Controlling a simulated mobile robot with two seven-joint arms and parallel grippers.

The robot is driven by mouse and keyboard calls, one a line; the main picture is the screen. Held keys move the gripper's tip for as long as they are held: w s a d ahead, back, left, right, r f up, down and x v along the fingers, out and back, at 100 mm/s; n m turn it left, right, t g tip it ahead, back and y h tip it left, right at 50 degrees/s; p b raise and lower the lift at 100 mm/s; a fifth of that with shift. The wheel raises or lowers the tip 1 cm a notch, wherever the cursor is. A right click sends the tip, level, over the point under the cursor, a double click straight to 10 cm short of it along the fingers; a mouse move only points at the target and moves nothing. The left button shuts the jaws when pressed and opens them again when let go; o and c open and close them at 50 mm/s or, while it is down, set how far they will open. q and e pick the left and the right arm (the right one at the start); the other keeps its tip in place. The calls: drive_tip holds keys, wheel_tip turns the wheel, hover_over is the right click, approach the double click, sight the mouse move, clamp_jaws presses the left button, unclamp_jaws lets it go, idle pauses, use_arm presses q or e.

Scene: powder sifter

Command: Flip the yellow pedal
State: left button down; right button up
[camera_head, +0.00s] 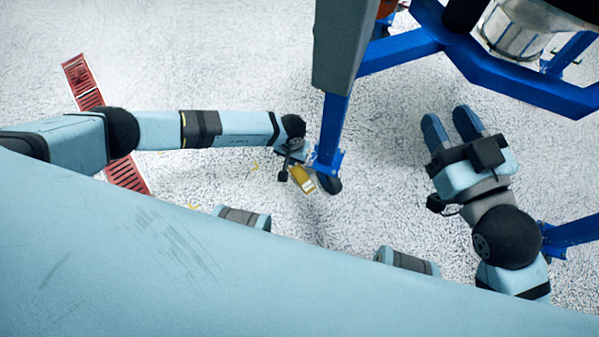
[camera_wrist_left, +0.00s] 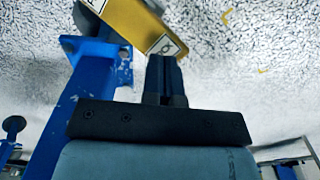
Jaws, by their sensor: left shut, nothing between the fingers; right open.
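The yellow pedal (camera_head: 302,179) is at the foot of a blue leg of the sifter frame, low near the floor. It also shows in the left wrist view (camera_wrist_left: 132,22), at the top, with black-and-white labels on it. My left gripper's fingers (camera_wrist_left: 165,62) are shut and empty, right below the pedal's edge in that view. I cannot tell whether they touch it. In the head view the end of my left arm is beside the pedal, and its fingers are not clear. My right gripper (camera_head: 450,117) is open and empty, to the right of the pedal.
The blue frame (camera_head: 500,75) of the sifter fills the upper right, and its leg (camera_head: 331,130) comes down beside the pedal. A red floor grate (camera_head: 85,85) lies at the left. Bare speckled floor (camera_head: 210,60) is open around the pedal.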

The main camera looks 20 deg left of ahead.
use_arm(q)
drive_tip(key=shift+f, duration=0.15)
idle(0.5)
drive_tip(key=shift+f, duration=0.15)
drive_tip(key=shift+f+b, duration=0.1)
drive_tip(key=shift+b, duration=0.2)
drive_tip(key=shift+f+b, duration=0.35)
drive_tip(key=shift+f, duration=0.15)
